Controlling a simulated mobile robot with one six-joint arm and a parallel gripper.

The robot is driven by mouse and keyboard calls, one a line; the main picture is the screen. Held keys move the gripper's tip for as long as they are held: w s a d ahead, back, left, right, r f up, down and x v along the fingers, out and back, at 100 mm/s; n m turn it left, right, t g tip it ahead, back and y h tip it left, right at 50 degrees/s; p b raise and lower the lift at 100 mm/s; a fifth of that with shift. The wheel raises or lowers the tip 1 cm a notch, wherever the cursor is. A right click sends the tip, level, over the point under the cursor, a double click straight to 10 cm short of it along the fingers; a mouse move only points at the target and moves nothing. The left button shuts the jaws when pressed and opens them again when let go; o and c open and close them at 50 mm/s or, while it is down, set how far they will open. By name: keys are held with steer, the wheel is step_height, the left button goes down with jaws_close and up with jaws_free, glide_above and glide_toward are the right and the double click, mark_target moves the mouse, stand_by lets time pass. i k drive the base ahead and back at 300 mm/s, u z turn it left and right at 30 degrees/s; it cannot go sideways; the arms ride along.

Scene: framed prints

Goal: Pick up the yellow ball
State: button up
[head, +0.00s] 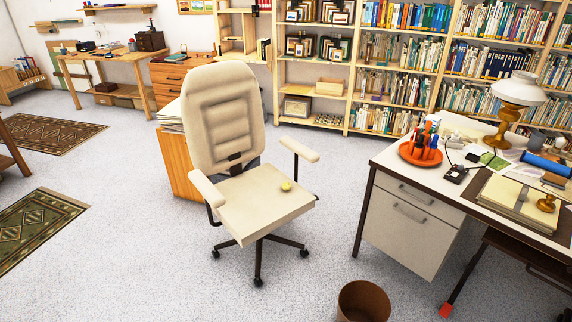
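A small yellow ball (286,186) rests on the seat of a cream office chair (245,205), toward the seat's right side near the right armrest. The chair stands upright in the middle of the head view, its seat facing toward the lower right. The ball is fully visible and nothing touches it from above. My gripper is not in view.
A desk (385,160) with drawers, a lamp (512,98) and an orange tray (421,156) stands on the right. A brown bin (363,303) is on the floor in front. Chair armrests (299,149) flank the seat. Carpet (150,265) left of the chair is clear.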

mark_target(285, 186)
steer(key=k, duration=1.3)
steer(key=u, duration=0.4)
steer(key=i, duration=0.5)
steer(key=u, duration=0.7)
steer(key=i, duration=0.6)
steer(key=u, duration=0.5)
steer(key=i, duration=1.7)
steer(key=z, duration=0.15)
